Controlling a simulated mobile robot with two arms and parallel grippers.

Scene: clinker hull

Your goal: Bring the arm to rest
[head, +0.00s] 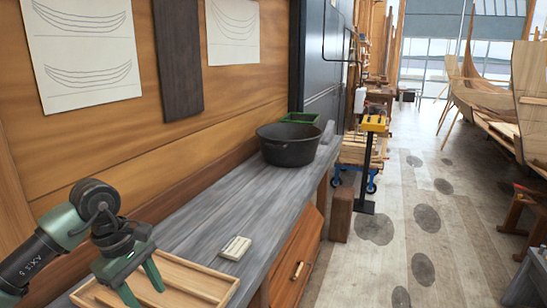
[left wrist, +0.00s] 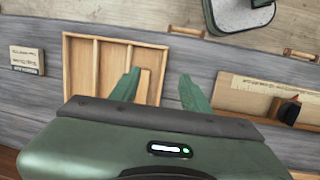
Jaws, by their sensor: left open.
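My left gripper (head: 141,287) hangs over the bench at the lower left of the head view, fingers pointing down and spread apart. The left wrist view shows its two green fingers (left wrist: 159,74) open, with nothing held between them. Below it lies a shallow wooden tray (head: 212,295) with dividers, which also shows in the left wrist view (left wrist: 67,75). A light wood strip (left wrist: 144,86) lies in the tray, partly hidden by a finger. The gripper's height above the tray is hard to judge. My right gripper is not in view.
On the grey bench (head: 190,235) are a small pale labelled block (head: 235,248), a black tub (head: 288,148) and a green container (head: 302,117). A paper-topped wooden box (left wrist: 232,100) is right of the fingers in the left wrist view. Bare bench separates block and tub.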

